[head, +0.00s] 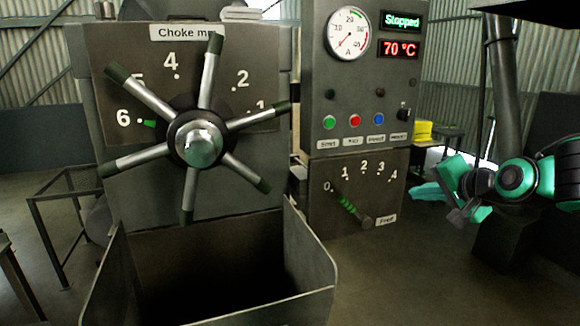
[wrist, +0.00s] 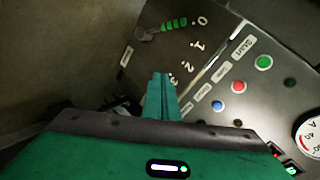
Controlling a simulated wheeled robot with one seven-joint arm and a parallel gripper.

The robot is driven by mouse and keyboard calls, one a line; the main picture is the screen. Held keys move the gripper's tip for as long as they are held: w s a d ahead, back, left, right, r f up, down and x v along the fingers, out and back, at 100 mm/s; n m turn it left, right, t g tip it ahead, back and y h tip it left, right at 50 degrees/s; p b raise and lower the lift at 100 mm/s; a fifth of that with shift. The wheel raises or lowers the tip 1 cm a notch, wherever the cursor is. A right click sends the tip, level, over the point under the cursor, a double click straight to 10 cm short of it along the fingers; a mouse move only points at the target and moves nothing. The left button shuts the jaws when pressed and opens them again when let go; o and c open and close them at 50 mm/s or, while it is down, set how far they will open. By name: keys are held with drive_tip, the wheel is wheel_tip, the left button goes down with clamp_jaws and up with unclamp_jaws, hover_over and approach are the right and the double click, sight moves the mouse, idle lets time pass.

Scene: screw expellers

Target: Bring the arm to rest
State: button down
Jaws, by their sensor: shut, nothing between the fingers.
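My arm, green and black, reaches in from the right edge of the head view. My gripper (head: 455,211) hangs at its end, to the right of the control cabinet and apart from it. In the wrist view my gripper (wrist: 160,80) shows two green fingers pressed together with nothing between them. Beyond them lies the control panel, turned in the picture, with green (wrist: 264,62), red (wrist: 239,86) and blue (wrist: 218,106) buttons and a lever (wrist: 146,34) by a 0 to 4 scale.
A spoked choke wheel (head: 199,140) stands at left above an open metal bin (head: 310,285). The cabinet (head: 350,140) carries a gauge (head: 348,33), a display (head: 402,20) reading Stopped and one (head: 399,48) reading 70 °C. A table frame (head: 60,220) stands far left.

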drive_tip(key=s+d+f+n+g+h, duration=0.1)
drive_tip(key=s+d+f+g, duration=0.2)
drive_tip(key=s+f, duration=0.3)
drive_tip(key=s+d+f+n+g+h, duration=0.1)
drive_tip(key=s+d+f+g, duration=0.25)
drive_tip(key=s, duration=0.35)
drive_tip(key=s+d+f+n+g, duration=0.1)
drive_tip(key=s+f+g, duration=0.1)
drive_tip(key=s, duration=0.8)
drive_tip(key=s+d+f+n+g, duration=0.1)
drive_tip(key=s+f+g, duration=0.1)
drive_tip(key=s, duration=0.7)
drive_tip(key=shift+s+g, duration=0.35)
drive_tip(key=shift+g, duration=0.5)
drive_tip(key=shift+f, duration=0.1)
drive_tip(key=shift+w+f, duration=0.25)
drive_tip(key=shift+w, duration=0.45)
